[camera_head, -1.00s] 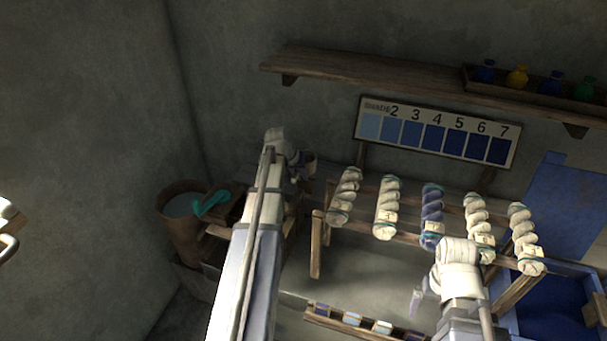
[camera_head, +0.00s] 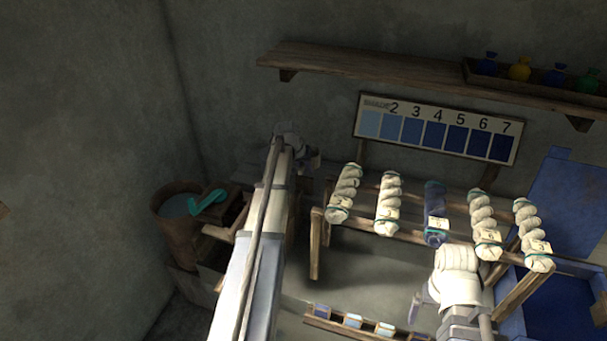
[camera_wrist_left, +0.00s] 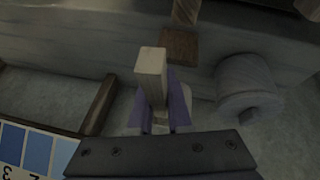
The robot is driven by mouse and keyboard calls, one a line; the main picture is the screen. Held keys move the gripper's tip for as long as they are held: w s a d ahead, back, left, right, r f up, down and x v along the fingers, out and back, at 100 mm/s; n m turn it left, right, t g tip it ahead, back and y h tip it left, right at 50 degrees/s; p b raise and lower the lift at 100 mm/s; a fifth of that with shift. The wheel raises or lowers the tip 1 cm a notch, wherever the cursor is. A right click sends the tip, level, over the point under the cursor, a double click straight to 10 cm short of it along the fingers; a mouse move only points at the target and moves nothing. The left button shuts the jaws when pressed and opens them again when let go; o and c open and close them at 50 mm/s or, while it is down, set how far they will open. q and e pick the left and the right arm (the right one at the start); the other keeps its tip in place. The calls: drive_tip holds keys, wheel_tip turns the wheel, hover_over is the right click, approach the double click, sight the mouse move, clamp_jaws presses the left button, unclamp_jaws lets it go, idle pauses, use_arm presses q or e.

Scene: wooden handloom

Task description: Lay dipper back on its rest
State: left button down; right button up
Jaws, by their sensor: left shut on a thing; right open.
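A teal, ladle-like piece (camera_head: 208,202), which looks like the dipper, lies at the edge of a dark wooden box-like stand (camera_head: 232,212) beside the bucket. My left gripper (camera_head: 313,163) is at the back, right of the stand and apart from the teal piece. In the left wrist view its purple fingers (camera_wrist_left: 160,112) are shut on a pale, square-ended wooden piece (camera_wrist_left: 151,68). Whether that piece belongs to a dipper cannot be told. My right gripper (camera_head: 422,302) is open at the lower right, in front of the skein rack, its fingers partly hidden.
A brown bucket (camera_head: 168,228) stands at the left wall. A rack (camera_head: 315,250) with several twisted skeins (camera_head: 388,205) stands at centre right, under a shade chart (camera_head: 372,105) and a shelf (camera_head: 370,72). A blue vat (camera_head: 550,300) is at the far right.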

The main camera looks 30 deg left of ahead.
use_arm(q)
drive_tip(key=w+f+b, duration=0.1)
drive_tip(key=w+f, duration=0.1)
drive_tip(key=w+a+f+b, duration=0.1)
drive_tip(key=w+f+b, duration=0.1)
drive_tip(key=w, duration=0.1)
drive_tip(key=w+a+f+b, duration=0.1)
drive_tip(key=w+f+b, duration=0.1)
drive_tip(key=w, duration=0.1)
drive_tip(key=shift+w+f+b, duration=0.15)
drive_tip(key=shift+f+b, duration=0.65)
drive_tip(key=shift+b, duration=0.3)
drive_tip(key=shift+f+b, duration=0.35)
drive_tip(key=shift+b, duration=0.05)
drive_tip(key=c, duration=0.8)
unclamp_jaws()
drive_tip(key=shift+r, duration=0.1)
drive_tip(key=p+v, duration=0.7)
drive_tip(key=shift+s+r, duration=0.2)
drive_tip(key=shift+r, duration=0.15)
